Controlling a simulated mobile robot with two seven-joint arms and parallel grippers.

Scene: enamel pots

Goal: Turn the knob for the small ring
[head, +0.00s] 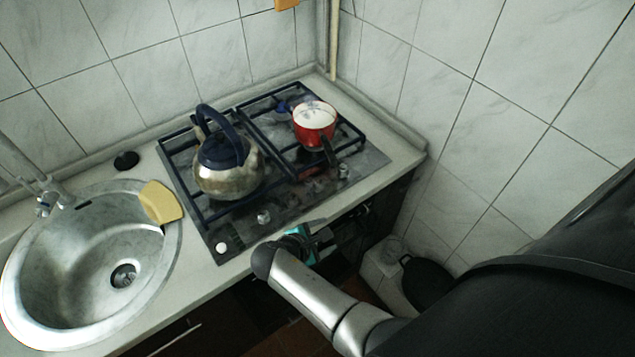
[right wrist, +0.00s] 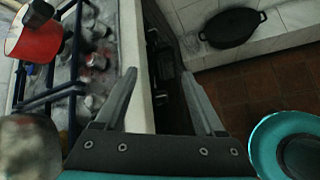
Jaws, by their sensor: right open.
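The hob (head: 240,235) is a dark panel with a blue-black grate, set into the white counter. Along its front edge are small knobs, among them a pale one at the left (head: 221,247), a metallic one (head: 263,217) and one at the right (head: 343,170). Knobs also show in the right wrist view (right wrist: 94,102). I cannot tell which knob serves the small ring. My right gripper (head: 322,235) is open and empty, in front of the counter edge. In the right wrist view its fingers (right wrist: 158,75) are spread, apart from the knobs. My left gripper is not in view.
A steel kettle (head: 228,180) stands on the left of the grate. A red pot (head: 312,128) stands on the right, its dark handle pointing forward. A sink (head: 70,285) with a yellow cloth (head: 160,203) is at left. A black pan (head: 428,282) is at lower right.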

